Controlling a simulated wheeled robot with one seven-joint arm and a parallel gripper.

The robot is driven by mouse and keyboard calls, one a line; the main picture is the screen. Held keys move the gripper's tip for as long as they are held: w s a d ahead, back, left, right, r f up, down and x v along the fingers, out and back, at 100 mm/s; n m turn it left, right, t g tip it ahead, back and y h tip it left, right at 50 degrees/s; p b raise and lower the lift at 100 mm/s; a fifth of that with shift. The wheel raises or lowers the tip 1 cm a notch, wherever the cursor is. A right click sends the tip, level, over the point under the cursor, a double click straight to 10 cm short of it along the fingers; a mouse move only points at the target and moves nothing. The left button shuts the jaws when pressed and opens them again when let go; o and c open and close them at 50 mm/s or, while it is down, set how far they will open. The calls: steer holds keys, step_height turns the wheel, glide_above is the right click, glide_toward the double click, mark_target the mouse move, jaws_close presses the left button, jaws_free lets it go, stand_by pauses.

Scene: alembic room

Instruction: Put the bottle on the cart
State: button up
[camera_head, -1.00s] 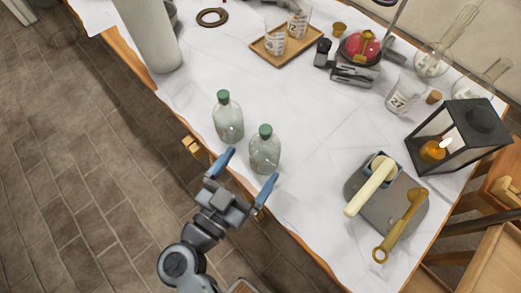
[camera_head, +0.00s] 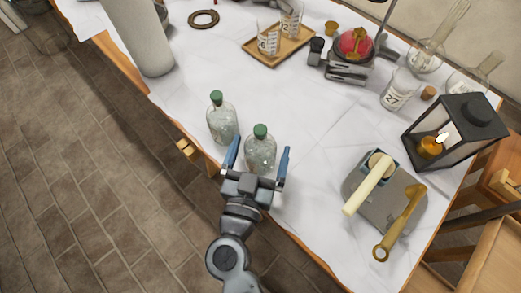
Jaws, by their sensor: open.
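Two clear glass bottles with green caps stand upright near the table's front edge. The nearer bottle (camera_head: 260,151) is between the blue fingers of my gripper (camera_head: 259,160), which is open around its lower part. I cannot tell whether a finger touches it. The other bottle (camera_head: 222,121) stands just behind and to the left, close to the left finger. No cart is clearly in view.
A grey board (camera_head: 375,207) with a mallet (camera_head: 369,186) and a brass tool (camera_head: 404,222) lies to the right. A black lantern (camera_head: 457,132) with a lit candle stands beyond it. A wooden tray (camera_head: 279,47) with beakers is at the back. The table's middle is clear.

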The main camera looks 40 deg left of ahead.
steer(key=shift+w+a, duration=0.15)
steer(key=shift+w, duration=0.2)
